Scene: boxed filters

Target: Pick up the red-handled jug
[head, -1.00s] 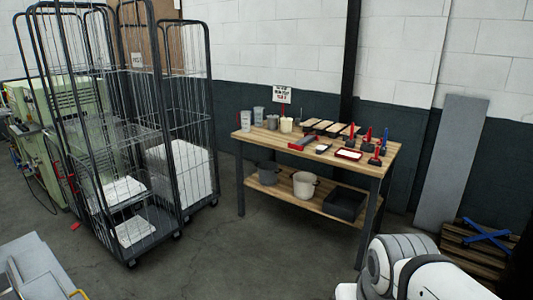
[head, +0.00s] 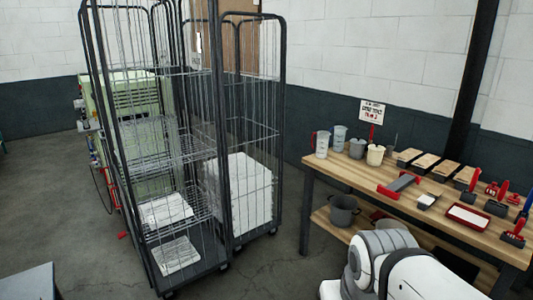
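Two pale, translucent jugs stand upright at the left end of the wooden workbench (head: 340,178). The front-left jug (head: 321,146) has a red strip at its left side that looks like a handle. The second jug (head: 339,138) is just behind it to the right; no red shows clearly on it. Both are small in the picture. White and grey links of my arm show at the bottom right, in front of the bench. My gripper is out of view, so I cannot see its fingers.
A grey pot (head: 357,148) and a cream bucket (head: 375,155) stand right of the jugs. Trowels, wooden floats and a red-rimmed tray (head: 467,217) cover the bench further right. A grey bucket (head: 343,210) sits on the lower shelf. Tall wire cages (head: 282,90) stand left; bare floor lies between.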

